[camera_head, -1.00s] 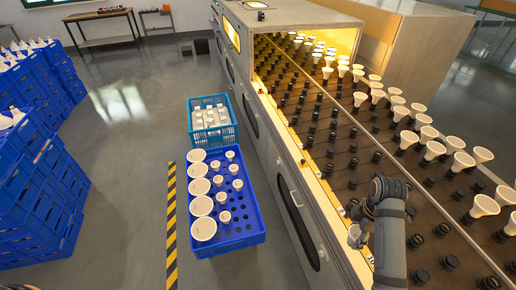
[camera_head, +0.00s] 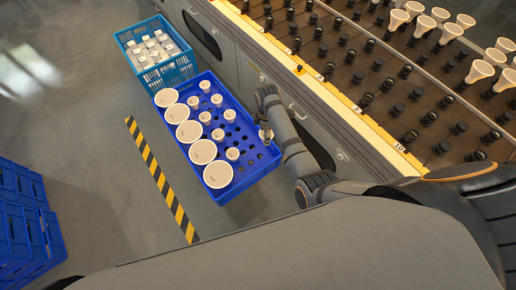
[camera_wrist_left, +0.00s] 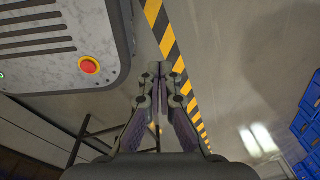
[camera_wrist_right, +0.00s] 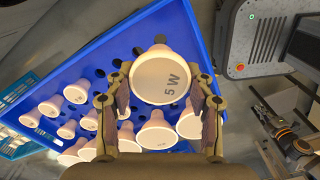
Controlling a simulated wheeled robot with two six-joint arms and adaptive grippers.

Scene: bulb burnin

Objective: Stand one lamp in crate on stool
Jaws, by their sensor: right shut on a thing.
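The blue crate (camera_head: 246,181) has a floor with holes and holds a row of large white lamps (camera_head: 203,152) and several smaller ones (camera_head: 218,134), standing face up. My right gripper (camera_head: 266,126) is over the crate's right side, shut on a small lamp. In the right wrist view the held lamp (camera_wrist_right: 160,77) shows its round face marked "5 W" between the fingers. Whether its base is in a hole is hidden. The stool is hidden under the crate. My left gripper (camera_wrist_left: 158,75) is shut and empty, away from the crate.
A lighter blue crate (camera_head: 172,72) of pale boxes stands behind the crate. The rack (camera_head: 350,115) with black sockets and lamps is on the right. Stacked blue crates (camera_head: 25,225) stand at left. Striped floor tape (camera_head: 160,178) runs beside the crate. Empty holes show around the held lamp.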

